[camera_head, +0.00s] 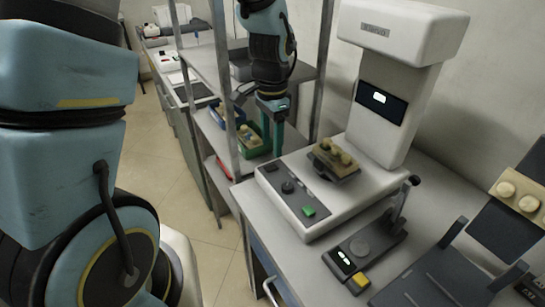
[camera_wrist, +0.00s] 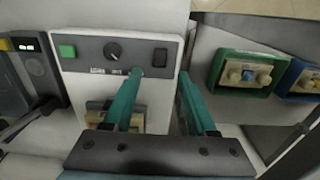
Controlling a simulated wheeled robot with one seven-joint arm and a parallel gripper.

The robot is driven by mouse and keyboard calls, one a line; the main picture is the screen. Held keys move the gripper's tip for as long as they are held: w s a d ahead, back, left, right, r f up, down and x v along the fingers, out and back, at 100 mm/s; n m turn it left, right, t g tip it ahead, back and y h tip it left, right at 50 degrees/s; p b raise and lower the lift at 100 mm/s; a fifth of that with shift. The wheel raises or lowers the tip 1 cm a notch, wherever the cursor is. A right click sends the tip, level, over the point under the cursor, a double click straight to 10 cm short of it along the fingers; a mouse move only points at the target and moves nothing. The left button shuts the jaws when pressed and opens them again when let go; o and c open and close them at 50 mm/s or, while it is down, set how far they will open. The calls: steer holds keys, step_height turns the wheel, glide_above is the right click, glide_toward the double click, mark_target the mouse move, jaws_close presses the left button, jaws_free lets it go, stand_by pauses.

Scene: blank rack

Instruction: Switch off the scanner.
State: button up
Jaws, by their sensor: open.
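The scanner is most likely the white bench machine (camera_head: 385,130) with a tall column, a lit display and a control panel (camera_head: 297,197); the label on its head is too small to read surely. In the wrist view its panel carries a green button (camera_wrist: 67,50), a black knob (camera_wrist: 113,51) and a black rocker switch (camera_wrist: 160,57). A tan block with round knobs (camera_head: 333,156) lies on its bed. My gripper (camera_head: 272,150) is open and empty above the panel's rocker end. In the wrist view the fingertips (camera_wrist: 159,74) lie either side of the rocker; contact cannot be told.
A small lever device (camera_head: 365,250) with a yellow button stands right of the machine, near a dark stand (camera_head: 440,275). Green (camera_head: 254,142) and blue (camera_head: 228,115) bins sit on the shelf to the left. A rack post (camera_head: 228,90) rises close to my gripper.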

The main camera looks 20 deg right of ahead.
mark_target(271, 167)
steer(key=shift+f+p, duration=0.45)
steer(key=shift+f, duration=2.65)
jaws_close()
